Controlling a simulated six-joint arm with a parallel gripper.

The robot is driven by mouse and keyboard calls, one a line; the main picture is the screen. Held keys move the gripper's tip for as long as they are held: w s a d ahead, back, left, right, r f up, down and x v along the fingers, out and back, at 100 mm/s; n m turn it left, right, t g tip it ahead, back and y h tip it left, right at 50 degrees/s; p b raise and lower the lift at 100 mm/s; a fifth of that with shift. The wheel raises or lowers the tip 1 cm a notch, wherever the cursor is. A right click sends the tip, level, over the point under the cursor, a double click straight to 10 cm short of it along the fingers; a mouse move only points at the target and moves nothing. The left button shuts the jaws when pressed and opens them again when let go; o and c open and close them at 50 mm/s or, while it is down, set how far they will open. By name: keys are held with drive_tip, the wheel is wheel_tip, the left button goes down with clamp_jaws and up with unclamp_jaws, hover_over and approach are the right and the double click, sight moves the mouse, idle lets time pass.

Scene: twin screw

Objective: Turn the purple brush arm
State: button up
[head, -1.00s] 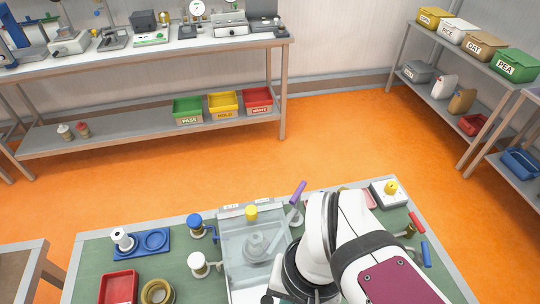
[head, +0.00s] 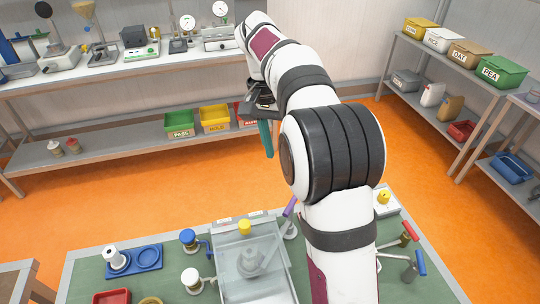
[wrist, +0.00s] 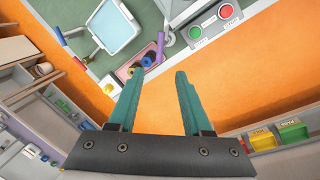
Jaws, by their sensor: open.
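The purple brush arm (head: 290,207) angles up at the right side of a clear-covered box (head: 245,262) on the green table; my arm partly hides its surroundings. My gripper (head: 265,140) is raised far above and beyond the table, with teal fingers pointing down. In the wrist view my gripper (wrist: 155,85) is open, with nothing between its fingers. A purple rod (wrist: 160,47) shows beyond the fingertips, next to a pink tray; I cannot tell whether it is the same arm.
A yellow knob (head: 245,227) tops the box. Blue (head: 188,237) and white (head: 191,277) knobs stand left of it. Red (head: 409,233) and blue (head: 420,262) handles are at the right edge. A shelf bench (head: 140,60) is behind, across an orange floor.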

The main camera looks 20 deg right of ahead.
sight(290, 204)
drive_tip(key=f, duration=0.5)
drive_tip(key=s+d+f, duration=0.1)
drive_tip(key=f, duration=0.4)
drive_tip(key=s+d+f, duration=0.1)
drive_tip(key=f, duration=0.4)
drive_tip(key=shift+d+f, duration=0.1)
clamp_jaws()
idle(0.6)
